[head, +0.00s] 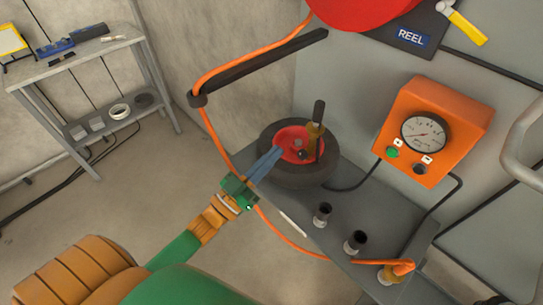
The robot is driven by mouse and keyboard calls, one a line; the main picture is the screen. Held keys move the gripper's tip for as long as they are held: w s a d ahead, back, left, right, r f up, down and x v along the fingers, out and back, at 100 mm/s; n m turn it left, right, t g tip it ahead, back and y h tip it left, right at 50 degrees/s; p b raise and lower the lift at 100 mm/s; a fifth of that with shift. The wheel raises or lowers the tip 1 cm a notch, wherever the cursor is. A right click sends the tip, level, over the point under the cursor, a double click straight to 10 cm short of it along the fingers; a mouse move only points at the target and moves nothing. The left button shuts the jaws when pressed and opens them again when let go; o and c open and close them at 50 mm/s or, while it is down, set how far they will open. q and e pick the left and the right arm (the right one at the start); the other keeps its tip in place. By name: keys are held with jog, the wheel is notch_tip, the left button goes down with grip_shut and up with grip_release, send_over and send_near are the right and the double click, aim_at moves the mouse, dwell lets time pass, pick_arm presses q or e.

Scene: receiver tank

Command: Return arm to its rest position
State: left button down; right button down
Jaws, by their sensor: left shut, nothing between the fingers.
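My left arm comes in from the lower left in the head view. Its gripper (269,163) is shut and empty, with its blue-grey fingers together. The fingertips point at the near left side of a black wheel with a red hub (299,161) on the grey bench. They overlap the tyre's edge in the picture, and I cannot tell whether they touch it. A brass fitting with a black handle (316,132) stands at the hub. My right gripper is not in view.
An orange hose (203,118) runs from the red reel (365,8) past my gripper to the bench front. An orange gauge box (433,132) is on the right. Black posts (322,213) stand on the bench (285,205). A metal shelf (75,52) is far left; floor between is open.

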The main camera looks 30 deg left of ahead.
pick_arm(q)
notch_tip(320, 180, down, 12)
jog(key=s+n+g+y, duration=0.2)
jog(key=g+y, duration=0.4)
jog(key=g, duration=0.2)
jog(key=s+f+g+y, duration=0.1)
jog(key=s+f+g, duration=0.2)
jog(key=s+g, duration=0.35)
jog(key=s+f+g, duration=0.3)
jog(key=s, duration=0.6)
notch_tip(320, 180, down, 14)
jog(key=s+f, duration=0.1)
jog(key=s+a+f+g, duration=0.1)
jog(key=s+f+g, duration=0.1)
jog(key=s+f, duration=0.8)
jog(key=s, duration=0.3)
jog(key=shift+a+f+y, duration=0.25)
jog(key=shift+f+y, duration=0.05)
